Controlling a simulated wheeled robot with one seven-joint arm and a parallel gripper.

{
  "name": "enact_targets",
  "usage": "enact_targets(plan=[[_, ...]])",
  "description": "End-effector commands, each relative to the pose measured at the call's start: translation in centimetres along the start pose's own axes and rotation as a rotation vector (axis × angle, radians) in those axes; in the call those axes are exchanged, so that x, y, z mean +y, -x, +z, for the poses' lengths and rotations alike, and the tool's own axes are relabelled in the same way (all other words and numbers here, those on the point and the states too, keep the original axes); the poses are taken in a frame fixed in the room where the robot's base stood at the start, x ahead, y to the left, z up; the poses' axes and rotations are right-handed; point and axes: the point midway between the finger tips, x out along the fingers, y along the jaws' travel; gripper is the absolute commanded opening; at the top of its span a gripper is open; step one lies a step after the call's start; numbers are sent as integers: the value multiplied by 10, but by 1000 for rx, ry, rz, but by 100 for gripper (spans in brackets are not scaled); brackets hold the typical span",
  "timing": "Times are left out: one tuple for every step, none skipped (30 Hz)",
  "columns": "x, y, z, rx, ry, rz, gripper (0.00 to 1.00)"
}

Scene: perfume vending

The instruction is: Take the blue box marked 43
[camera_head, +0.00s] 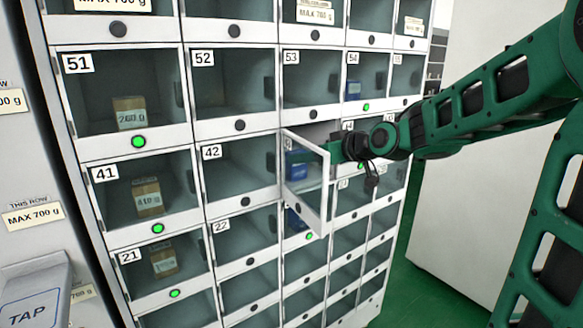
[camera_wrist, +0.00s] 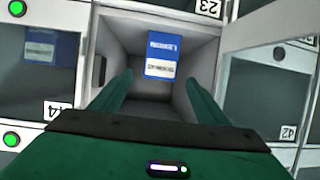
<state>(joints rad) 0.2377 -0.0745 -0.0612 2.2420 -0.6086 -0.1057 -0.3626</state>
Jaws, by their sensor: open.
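The blue box (camera_wrist: 163,45) with white print and a pale label stands inside an open compartment in the wrist view, which is upside down. Its number cannot be read. The compartment lies between those marked 42 and 44. My gripper (camera_wrist: 160,80) is open and empty, its two green fingers reaching into the compartment either side of the box's line, short of it. In the head view my gripper (camera_head: 340,150) is at the compartment's opening, partly hidden by the open glass door (camera_head: 308,190). A blue shape (camera_head: 297,165) shows through that door.
The open door stands close beside my gripper; it also shows in the wrist view (camera_wrist: 262,60). Another blue box (camera_wrist: 42,45) sits behind glass in the neighbouring compartment. Compartment walls are narrow around my fingers.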

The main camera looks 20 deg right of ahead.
Motion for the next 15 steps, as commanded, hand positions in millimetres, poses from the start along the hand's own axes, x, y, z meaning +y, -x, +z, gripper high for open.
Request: enact_targets(plan=[[0,-9,1,-3,-1,-2,69],[0,-13,1,-3,-1,-2,69],[0,-18,1,-3,-1,-1,69],[1,-22,1,-3,-1,0,69],[0,-25,1,-3,-1,0,69],[0,-28,1,-3,-1,0,69],[0,-30,1,-2,-1,0,69],[0,-32,1,-2,-1,0,69],[0,-33,1,-3,-1,1,69],[0,-35,1,-3,-1,1,69],[1,-37,1,-3,-2,1,69],[1,-40,1,-4,-2,1,69],[1,-43,1,-4,-2,1,69],[0,-47,1,-4,-2,1,69],[0,-54,1,-4,-2,0,69]])
